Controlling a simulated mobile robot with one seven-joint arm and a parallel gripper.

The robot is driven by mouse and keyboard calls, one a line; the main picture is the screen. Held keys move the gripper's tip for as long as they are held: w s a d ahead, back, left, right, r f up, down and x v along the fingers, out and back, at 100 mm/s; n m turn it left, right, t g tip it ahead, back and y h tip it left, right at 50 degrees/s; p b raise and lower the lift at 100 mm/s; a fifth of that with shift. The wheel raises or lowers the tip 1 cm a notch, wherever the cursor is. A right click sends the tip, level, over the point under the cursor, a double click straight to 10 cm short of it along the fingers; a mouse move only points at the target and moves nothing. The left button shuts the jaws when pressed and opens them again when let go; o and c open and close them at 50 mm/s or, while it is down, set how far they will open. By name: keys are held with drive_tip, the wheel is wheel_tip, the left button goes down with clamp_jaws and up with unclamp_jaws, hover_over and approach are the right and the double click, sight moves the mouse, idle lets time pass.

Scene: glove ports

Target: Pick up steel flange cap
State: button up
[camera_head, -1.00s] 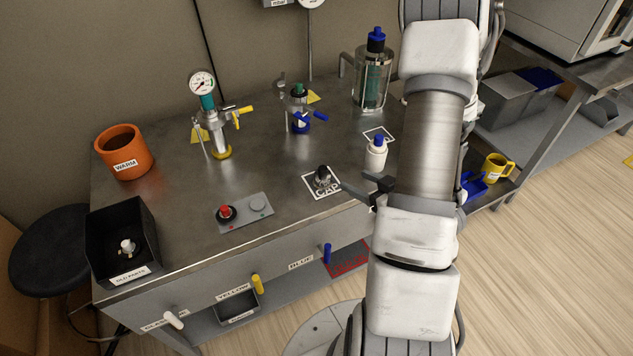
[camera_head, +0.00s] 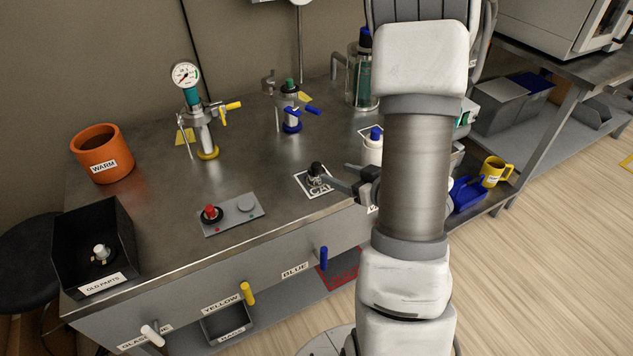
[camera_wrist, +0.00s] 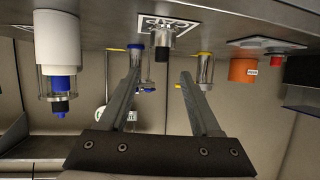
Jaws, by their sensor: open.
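The steel flange cap (camera_head: 316,170), a small part with a dark knob on top, stands on the white square marked CAP on the steel bench. It also shows in the wrist view (camera_wrist: 163,45), where the picture is upside down. My gripper (camera_head: 338,175) is low over the bench, just right of the cap, with its fingers pointing at it. In the wrist view the two fingers (camera_wrist: 160,76) are spread apart and empty. The cap lies ahead, roughly in line with the gap between them. Contact with the cap cannot be made out.
A white bottle with a blue cap (camera_head: 373,143) stands close behind my gripper. A button panel (camera_head: 231,214) lies left of the cap. Valve assemblies with yellow (camera_head: 206,135) and blue (camera_head: 291,115) handles stand farther back. An OLD PARTS bin (camera_head: 120,235) is at the left.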

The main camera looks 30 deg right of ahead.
sight(320, 167)
drive_tip(key=b+x, duration=0.1)
drive_tip(key=x, duration=0.6)
drive_tip(key=shift+f, duration=0.1)
drive_tip(key=shift+b+x, duration=0.75)
drive_tip(key=shift+x, duration=1.9)
drive_tip(key=shift+a+f, duration=0.1)
drive_tip(key=shift+a, duration=0.05)
drive_tip(key=shift+c, duration=0.2)
drive_tip(key=shift+s, duration=0.1)
clamp_jaws()
